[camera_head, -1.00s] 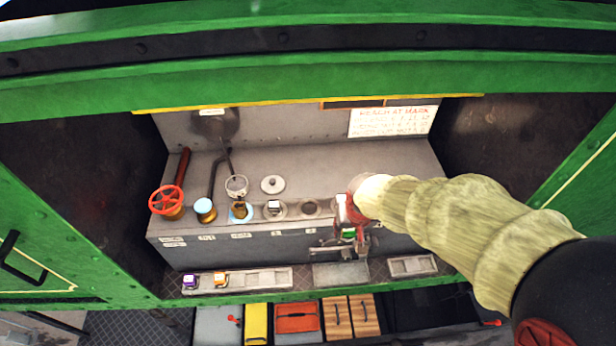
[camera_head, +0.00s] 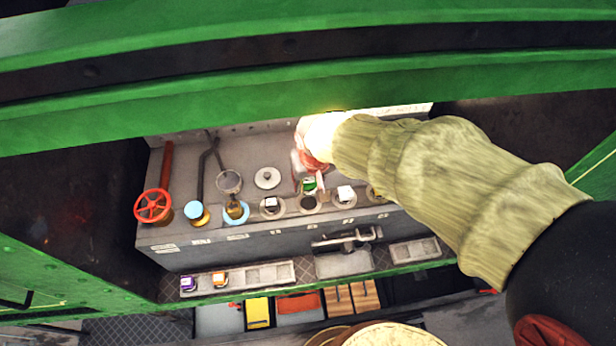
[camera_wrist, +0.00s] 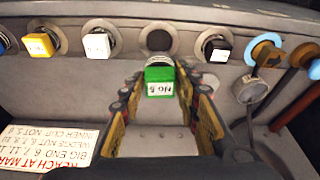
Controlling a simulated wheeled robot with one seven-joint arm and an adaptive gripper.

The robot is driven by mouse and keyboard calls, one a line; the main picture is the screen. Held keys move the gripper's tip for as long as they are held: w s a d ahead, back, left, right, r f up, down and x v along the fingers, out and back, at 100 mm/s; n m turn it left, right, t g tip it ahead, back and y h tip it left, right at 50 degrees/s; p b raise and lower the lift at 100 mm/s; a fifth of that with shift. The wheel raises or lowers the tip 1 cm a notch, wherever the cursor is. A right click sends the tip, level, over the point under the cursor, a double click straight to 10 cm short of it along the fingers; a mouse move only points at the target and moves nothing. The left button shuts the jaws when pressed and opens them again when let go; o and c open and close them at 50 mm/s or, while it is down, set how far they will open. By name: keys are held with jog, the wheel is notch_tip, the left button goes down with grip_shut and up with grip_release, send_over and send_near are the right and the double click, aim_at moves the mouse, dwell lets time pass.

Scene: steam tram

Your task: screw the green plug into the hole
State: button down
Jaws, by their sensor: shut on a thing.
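The green plug (camera_wrist: 160,80) has a white label and a threaded silvery end pointing at the panel. My gripper (camera_wrist: 161,92) is shut on it, with a finger at each side. The empty round hole (camera_wrist: 159,39) lies just beyond the plug in the wrist view. A small gap shows between them there. In the head view the green plug (camera_head: 309,183) appears just behind the open hole (camera_head: 309,203) on the grey ledge. My sleeve and hand hide part of the gripper in that view.
Beside the hole sit a black plug with a white top (camera_wrist: 217,48), a white plug (camera_wrist: 97,44) and a yellow plug (camera_wrist: 38,46). A gauge (camera_wrist: 250,90) and red handwheel (camera_head: 153,206) stand along the ledge. A tray (camera_head: 267,275) holds purple and orange plugs.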

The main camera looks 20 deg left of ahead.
jog(key=shift+f+b, duration=2.1)
jog(key=shift+f, duration=1.35)
jog(key=shift+a+f+m+h+b, duration=0.1)
jog(key=shift+m+h+b, duration=0.2)
jog(key=shift+m+b, duration=1.1)
jog(key=shift+m, duration=0.6)
